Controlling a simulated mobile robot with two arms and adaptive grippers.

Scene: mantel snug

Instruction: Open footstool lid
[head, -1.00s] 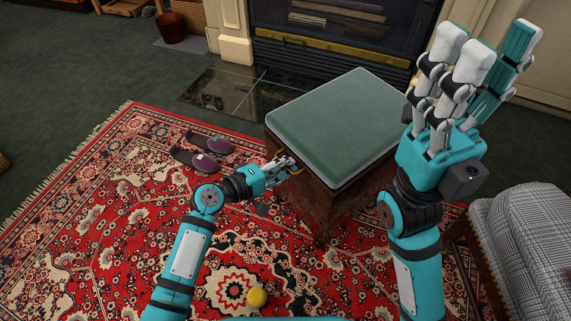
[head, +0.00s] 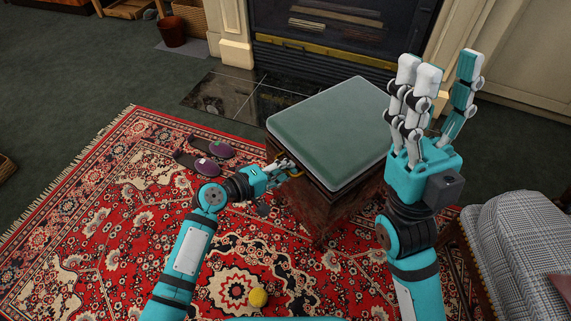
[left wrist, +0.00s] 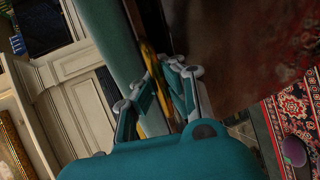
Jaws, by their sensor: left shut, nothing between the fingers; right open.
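The footstool (head: 315,207) stands on the rug near the hearth, a brown box with a padded green lid (head: 330,125). The lid lies over the box; I cannot tell whether there is a slight gap. My left gripper (head: 287,166) is at the lid's near-left edge, shut with nothing held. In the left wrist view its fingers (left wrist: 165,85) are beside a yellow brass pull (left wrist: 150,62) under the green lid (left wrist: 108,40); they partly hide it, and contact is unclear. My right gripper (head: 435,85) is raised, open and empty, in front of the footstool's right side.
A checked armchair (head: 525,245) stands at the right. The fireplace (head: 320,50) is behind the footstool. The rug's left part is clear.

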